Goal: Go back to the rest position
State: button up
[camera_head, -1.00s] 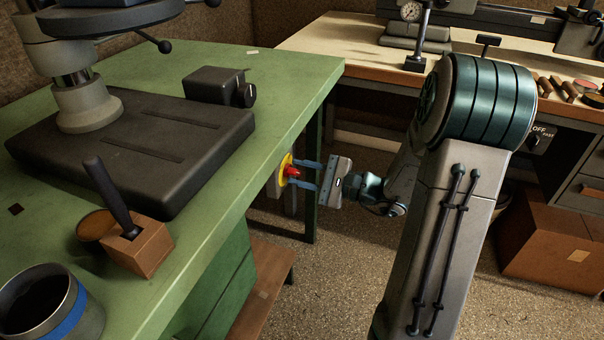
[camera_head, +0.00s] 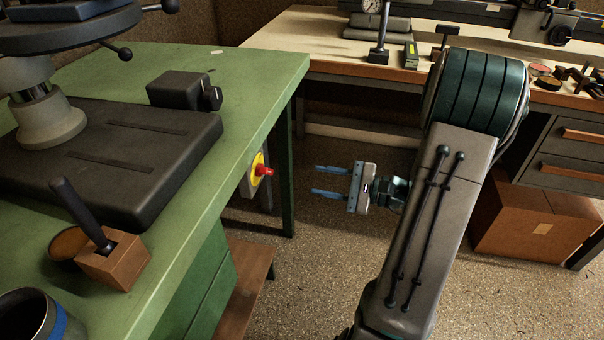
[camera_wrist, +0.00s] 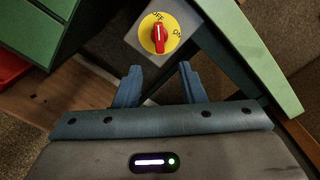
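My gripper (camera_head: 327,182) is open and empty, held in the air to the right of the green bench. Its two blue fingers point left toward a red rotary switch (camera_head: 264,170) on a yellow disc and grey box at the bench's side, with a clear gap between. In the wrist view, the red switch knob (camera_wrist: 159,36) stands roughly upright on the yellow disc, beyond the fingertips (camera_wrist: 157,72). Part of the disc's lettering shows there, some of it hard to read.
The green bench (camera_head: 250,75) on the left carries a dark machine base, a black box and a wooden block with a handle. A pale workbench (camera_head: 320,52) with gauges and tools stands behind. A cardboard box (camera_head: 535,225) sits at right. Speckled floor (camera_head: 310,265) lies open below my gripper.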

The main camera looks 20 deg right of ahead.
jog(key=shift+v, duration=0.8)
jog(key=s+a+r+n+g+h+p, duration=0.5)
jog(key=s+a+r+n+g+p, duration=0.35)
jog(key=a+r+g+p, duration=0.35)
jog(key=s+r+n+t+h+p, duration=0.4)
jog(key=r+n+h+p, duration=0.3)
jog(key=r, duration=0.7)
jog(key=h+p, duration=0.2)
jog(key=p, duration=0.2)
jog(key=shift+r+h, duration=0.3)
jog(key=shift+s+d, duration=0.1)
